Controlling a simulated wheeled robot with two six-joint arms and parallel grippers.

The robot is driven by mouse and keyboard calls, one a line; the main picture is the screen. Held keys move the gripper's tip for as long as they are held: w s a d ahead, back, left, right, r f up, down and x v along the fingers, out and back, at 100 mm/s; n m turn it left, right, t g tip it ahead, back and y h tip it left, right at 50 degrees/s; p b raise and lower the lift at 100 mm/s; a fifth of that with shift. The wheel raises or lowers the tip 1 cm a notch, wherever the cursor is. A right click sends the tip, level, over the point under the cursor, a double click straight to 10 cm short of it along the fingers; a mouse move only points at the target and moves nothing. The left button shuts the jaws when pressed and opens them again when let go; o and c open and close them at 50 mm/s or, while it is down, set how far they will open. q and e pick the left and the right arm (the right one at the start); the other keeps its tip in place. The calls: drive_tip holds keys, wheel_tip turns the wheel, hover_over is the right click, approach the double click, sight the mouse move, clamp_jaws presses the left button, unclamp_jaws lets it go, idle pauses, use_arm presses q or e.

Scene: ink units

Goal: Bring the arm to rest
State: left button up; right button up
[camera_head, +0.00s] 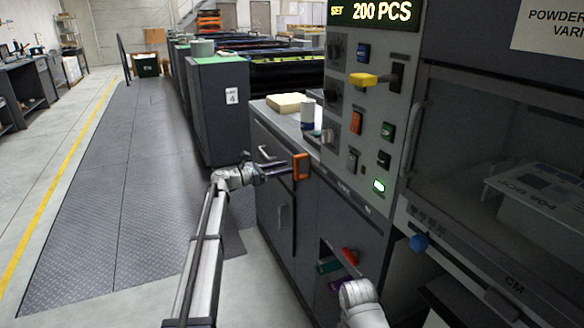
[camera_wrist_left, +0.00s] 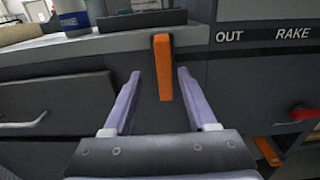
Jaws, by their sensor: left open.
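My left arm reaches up from the bottom of the head view. Its gripper (camera_head: 282,170) is open in front of the dark press cabinet, close to an orange lever (camera_head: 302,166). In the left wrist view the two pale violet fingers of the gripper (camera_wrist_left: 159,72) stand apart. The orange lever (camera_wrist_left: 163,67) shows in the gap between them; I cannot tell whether a finger touches it. Nothing is held.
A control panel (camera_head: 368,125) with switches and a yellow lever (camera_head: 368,79) rises at the right. A red handle (camera_head: 350,256) sits low on the cabinet. A glass-fronted chamber (camera_head: 495,150) is at far right. The floor plates (camera_head: 120,200) at left are clear.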

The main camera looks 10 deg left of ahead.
use_arm(q)
drive_tip(key=shift+v, duration=1.25)
drive_tip(key=s+d+f+m+g+y+p, duration=0.2)
drive_tip(key=s+d+m+g+y+p, duration=0.55)
drive_tip(key=s+d+m+p, duration=1.3)
drive_tip(key=s+r+m+g+y+p, duration=0.1)
drive_tip(key=s+m+y, duration=0.3)
drive_tip(key=s, duration=0.9)
drive_tip(key=s+a+r+m+g+y+p, duration=0.1)
drive_tip(key=s+r+m+g+y+p, duration=0.1)
drive_tip(key=s, duration=1.2)
drive_tip(key=shift+s+a+r+m+y+p, duration=0.25)
drive_tip(key=shift+r+m+y+p, duration=0.35)
drive_tip(key=shift+m+y, duration=0.65)
drive_tip(key=shift+d+r, duration=0.1)
drive_tip(key=shift+r, duration=0.05)
